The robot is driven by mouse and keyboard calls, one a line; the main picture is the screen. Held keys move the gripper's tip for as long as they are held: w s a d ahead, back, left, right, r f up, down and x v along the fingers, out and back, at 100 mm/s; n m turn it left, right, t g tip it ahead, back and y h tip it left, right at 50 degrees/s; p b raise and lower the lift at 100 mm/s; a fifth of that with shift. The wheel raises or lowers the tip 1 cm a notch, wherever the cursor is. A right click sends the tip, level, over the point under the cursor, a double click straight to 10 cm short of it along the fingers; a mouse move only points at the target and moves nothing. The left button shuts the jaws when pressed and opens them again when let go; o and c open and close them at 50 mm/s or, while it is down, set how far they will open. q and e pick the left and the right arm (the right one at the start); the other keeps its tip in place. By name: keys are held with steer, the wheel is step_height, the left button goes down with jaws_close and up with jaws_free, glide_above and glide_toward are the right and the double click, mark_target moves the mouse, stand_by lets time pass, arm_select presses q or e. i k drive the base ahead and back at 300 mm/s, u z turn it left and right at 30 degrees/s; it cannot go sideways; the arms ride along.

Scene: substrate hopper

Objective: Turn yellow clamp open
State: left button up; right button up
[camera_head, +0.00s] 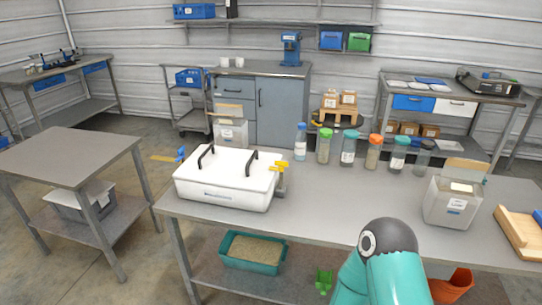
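The yellow clamp (280,167) is at the right end of a white lidded box (220,193). Its yellow top sits above a grey part on the box's side. It is too small to tell whether it is open or closed. A blue clamp (181,154) is at the box's left end. The lid has two black handles and lies on the box. A teal link of my arm rises at the bottom right, apart from the box. Neither of my grippers shows.
Several capped jars (348,147) stand along the table's back edge. A clear bin (453,201) and a wooden tray (520,232) are at the right. The tabletop (325,205) is bare right of the box. A teal tub (252,252) is on the lower shelf.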

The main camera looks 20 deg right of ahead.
mark_target(281, 164)
steer(key=i, duration=0.85)
steer(key=z, duration=0.05)
